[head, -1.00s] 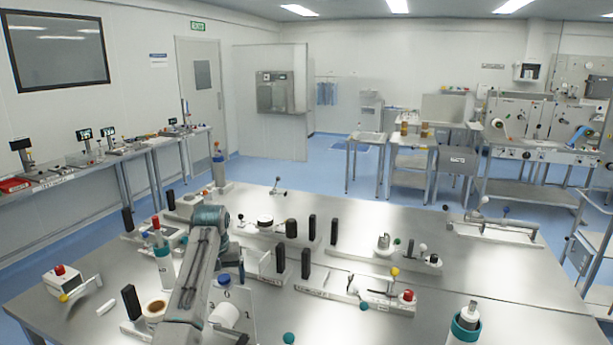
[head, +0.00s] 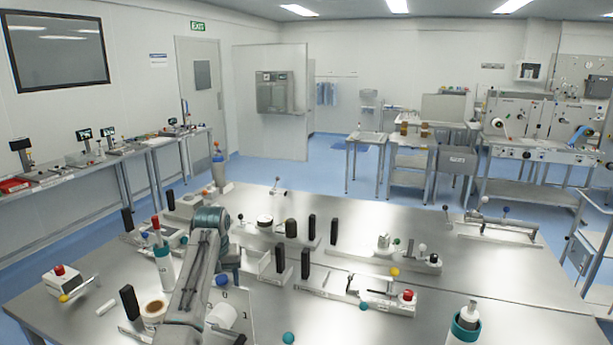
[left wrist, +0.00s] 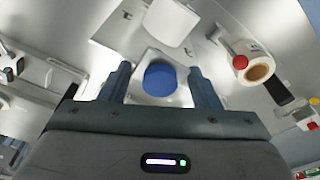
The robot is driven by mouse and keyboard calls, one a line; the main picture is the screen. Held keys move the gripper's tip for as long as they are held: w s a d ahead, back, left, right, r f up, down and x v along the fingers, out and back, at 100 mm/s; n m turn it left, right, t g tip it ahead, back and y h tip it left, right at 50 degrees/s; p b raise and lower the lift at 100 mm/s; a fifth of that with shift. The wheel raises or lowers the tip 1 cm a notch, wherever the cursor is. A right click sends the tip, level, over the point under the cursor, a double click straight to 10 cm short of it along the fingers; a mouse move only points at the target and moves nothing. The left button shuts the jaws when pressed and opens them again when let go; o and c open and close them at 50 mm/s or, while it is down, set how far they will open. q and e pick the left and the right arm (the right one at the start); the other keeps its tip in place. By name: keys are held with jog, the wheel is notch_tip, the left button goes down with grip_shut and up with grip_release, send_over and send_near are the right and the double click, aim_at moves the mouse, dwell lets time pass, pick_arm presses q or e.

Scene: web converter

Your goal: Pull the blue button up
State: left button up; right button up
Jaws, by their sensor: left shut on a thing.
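The blue button (head: 222,281) shows in the head view just beside my left forearm, at the front left of the steel table. In the left wrist view the blue button (left wrist: 160,79) is a round blue cap on a pale base. My left gripper (left wrist: 160,82) has one dark finger on each side of the cap and is shut on it. In the head view my left gripper (head: 228,278) is partly hidden behind my arm. The button's underside and stem are hidden. My right gripper is not in view.
A tape roll (head: 154,310) and a black upright block (head: 130,302) stand left of my arm. A white box with a red button (head: 59,271) is farther left. A fixture with a red knob (head: 407,296) stands to the right.

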aim_at(221, 278)
pick_arm(q)
jog(key=shift+w+a+r, duration=0.15)
jog(key=shift+a+r, duration=0.05)
jog(key=shift+r, duration=0.25)
dwell(0.4)
jog(key=shift+d+r, duration=0.1)
jog(key=shift+r, duration=0.65)
dwell(0.4)
jog(key=o, duration=1.2)
jog(key=shift+s, duration=0.2)
jog(key=shift+o, duration=0.2)
jog(key=shift+w, duration=0.1)
jog(key=shift+r, duration=2.95)
